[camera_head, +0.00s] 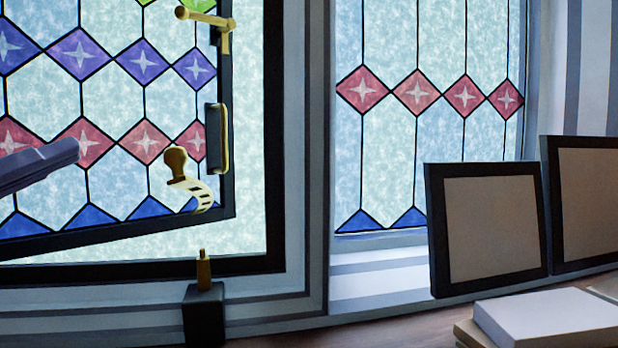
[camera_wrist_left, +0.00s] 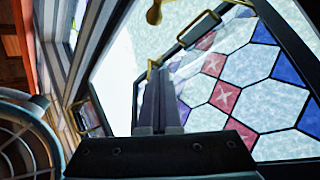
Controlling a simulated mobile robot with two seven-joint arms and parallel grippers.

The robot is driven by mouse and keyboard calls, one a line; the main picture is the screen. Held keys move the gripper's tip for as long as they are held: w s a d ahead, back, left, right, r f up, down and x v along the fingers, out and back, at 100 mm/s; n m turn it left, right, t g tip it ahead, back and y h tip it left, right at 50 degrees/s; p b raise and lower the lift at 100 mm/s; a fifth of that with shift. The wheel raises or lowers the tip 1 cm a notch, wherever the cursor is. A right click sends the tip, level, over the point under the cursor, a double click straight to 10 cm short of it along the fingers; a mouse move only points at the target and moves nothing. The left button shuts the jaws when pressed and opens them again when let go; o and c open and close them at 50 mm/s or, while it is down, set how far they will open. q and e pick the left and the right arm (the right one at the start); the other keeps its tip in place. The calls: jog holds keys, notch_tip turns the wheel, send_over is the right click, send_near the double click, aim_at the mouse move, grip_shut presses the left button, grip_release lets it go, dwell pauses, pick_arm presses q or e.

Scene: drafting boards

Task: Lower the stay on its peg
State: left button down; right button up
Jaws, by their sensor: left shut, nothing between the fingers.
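The brass stay (camera_head: 203,193) has a round knob and a curved, notched bar. In the head view it stands raised at the lower corner of the open stained-glass sash, its bar clear of the peg. The brass peg (camera_head: 203,270) stands upright on a black block (camera_head: 204,315) below it. My left gripper (camera_head: 72,150) is shut and empty, left of the stay and apart from it. It also shows in the left wrist view (camera_wrist_left: 158,75), where a brass knob, probably the stay's, is at the top edge. My right gripper is in neither view.
Two dark-framed panels (camera_head: 434,235) lean at the right, behind pale books (camera_head: 545,318). The space between my left gripper and the stay looks clear.

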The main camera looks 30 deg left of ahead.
pick_arm(q)
jog(key=shift+s, duration=0.1)
jog(key=shift+r, duration=0.1)
jog(key=p+x, duration=0.4)
jog(key=x, duration=0.6)
jog(key=d+f, duration=0.3)
jog(key=shift+s, duration=0.15)
